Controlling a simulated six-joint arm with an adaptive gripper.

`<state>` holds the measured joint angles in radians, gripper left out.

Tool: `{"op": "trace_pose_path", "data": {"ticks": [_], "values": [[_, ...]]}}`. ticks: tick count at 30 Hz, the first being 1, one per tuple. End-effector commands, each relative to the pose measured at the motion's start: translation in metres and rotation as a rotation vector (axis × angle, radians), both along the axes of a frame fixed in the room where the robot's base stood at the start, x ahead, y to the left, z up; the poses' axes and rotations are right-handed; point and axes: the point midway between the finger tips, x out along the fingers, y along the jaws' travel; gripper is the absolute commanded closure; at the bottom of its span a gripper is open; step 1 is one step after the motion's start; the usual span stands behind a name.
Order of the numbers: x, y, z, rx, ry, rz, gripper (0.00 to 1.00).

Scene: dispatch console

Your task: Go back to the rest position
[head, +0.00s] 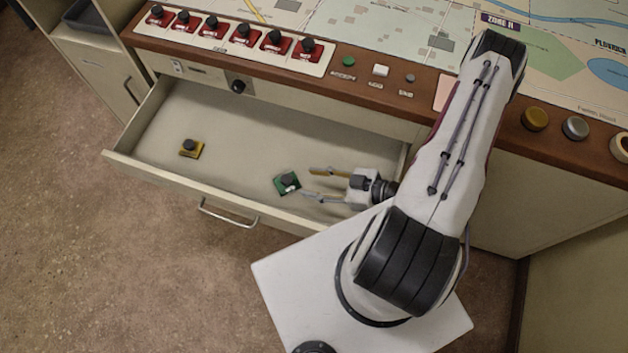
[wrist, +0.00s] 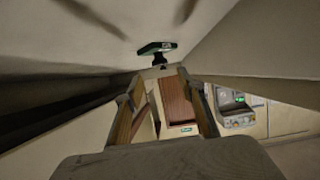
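My gripper (head: 307,183) is inside the open drawer (head: 150,176), toward its right end, pointing left. Its two fingers are spread apart with nothing between them. A green block with a black knob (head: 287,183) lies on the drawer floor just beyond the fingertips, apart from them as far as I can tell. In the wrist view my gripper (wrist: 163,100) also shows its fingers apart, and the green block (wrist: 157,47) appears ahead of them. A yellow block with a black knob (head: 191,148) lies farther left in the drawer.
The console top (head: 400,62) with its map overhangs the drawer's back. Red switches (head: 243,36), a green button (head: 349,62) and round knobs (head: 535,118) line its front edge. The drawer's front wall (head: 180,186) and right wall are close to my arm. Floor (head: 90,260) is clear at left.

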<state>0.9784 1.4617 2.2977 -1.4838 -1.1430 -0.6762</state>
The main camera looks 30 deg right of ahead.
Motion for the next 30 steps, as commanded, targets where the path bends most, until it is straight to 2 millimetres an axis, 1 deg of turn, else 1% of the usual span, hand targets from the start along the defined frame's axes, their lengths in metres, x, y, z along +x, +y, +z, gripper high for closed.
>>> {"op": "trace_pose_path", "data": {"ticks": [21, 26, 30], "values": [[0.000, 0.000, 0.001, -0.002, -0.002, 0.001, 0.61], [0.000, -0.002, 0.009, -0.019, -0.019, 0.007, 0.61], [-0.001, -0.007, 0.025, -0.054, -0.053, 0.018, 0.61]]}}
